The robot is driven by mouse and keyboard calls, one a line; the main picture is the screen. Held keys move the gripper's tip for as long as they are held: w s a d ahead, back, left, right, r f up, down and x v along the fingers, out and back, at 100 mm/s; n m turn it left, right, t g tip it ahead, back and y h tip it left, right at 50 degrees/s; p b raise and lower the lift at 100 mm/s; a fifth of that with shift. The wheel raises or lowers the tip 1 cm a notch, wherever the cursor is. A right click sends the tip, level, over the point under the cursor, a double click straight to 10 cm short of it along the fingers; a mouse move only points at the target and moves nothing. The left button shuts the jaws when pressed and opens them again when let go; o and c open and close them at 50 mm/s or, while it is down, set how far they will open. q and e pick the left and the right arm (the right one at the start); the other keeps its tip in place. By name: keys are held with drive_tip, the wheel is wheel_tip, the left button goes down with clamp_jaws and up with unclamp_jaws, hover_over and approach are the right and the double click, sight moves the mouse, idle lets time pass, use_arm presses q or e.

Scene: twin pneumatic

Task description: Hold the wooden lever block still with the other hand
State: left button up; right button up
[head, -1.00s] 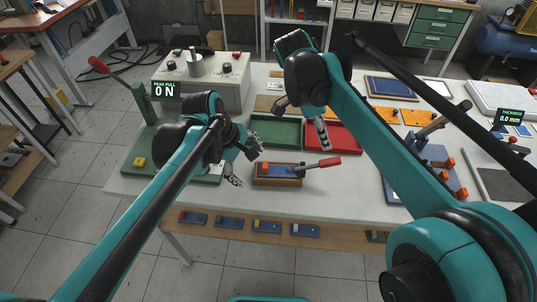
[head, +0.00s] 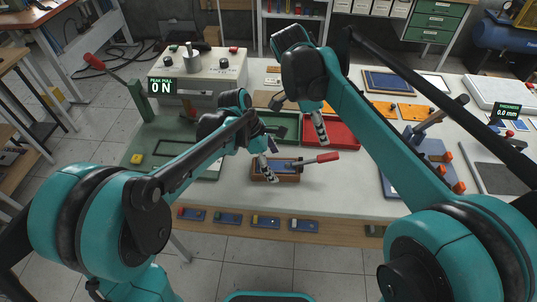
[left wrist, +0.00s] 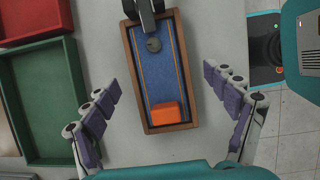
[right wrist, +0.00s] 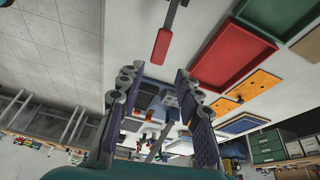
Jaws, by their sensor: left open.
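The wooden lever block (head: 289,178) is a small wooden frame with a blue inlay, an orange piece at one end and a red-handled lever (head: 327,157) sticking out to the right. It stands near the table's front edge. In the left wrist view the block (left wrist: 188,100) lies lengthwise between the spread fingers of my left gripper (left wrist: 160,78), with a gap on each side. In the head view my left gripper (head: 267,165) is at the block's left end and partly hides it. My right gripper (right wrist: 156,72) is open and empty. In the head view it (head: 321,130) hangs above the red tray, behind the lever.
A green tray (head: 283,118) and a red tray (head: 346,128) lie behind the block. A green-based press (head: 140,150) stands at left, and a blue fixture (head: 425,145) at right. Several small blue blocks (head: 229,218) sit on the lower front shelf.

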sight(330, 155)
use_arm(q)
drive_tip(key=shift+x, duration=0.95)
drive_tip(key=c, duration=1.6)
drive_tip(key=shift+o, duration=0.2)
use_arm(e)
drive_tip(key=c, duration=0.3)
drive_tip(key=shift+m, duration=0.4)
drive_tip(key=v, duration=0.5)
drive_tip(key=shift+r, duration=0.2)
clamp_jaws()
drive_tip(key=x, duration=1.3)
drive_tip(key=shift+d+f, duration=0.1)
drive_tip(key=shift+f, duration=0.2)
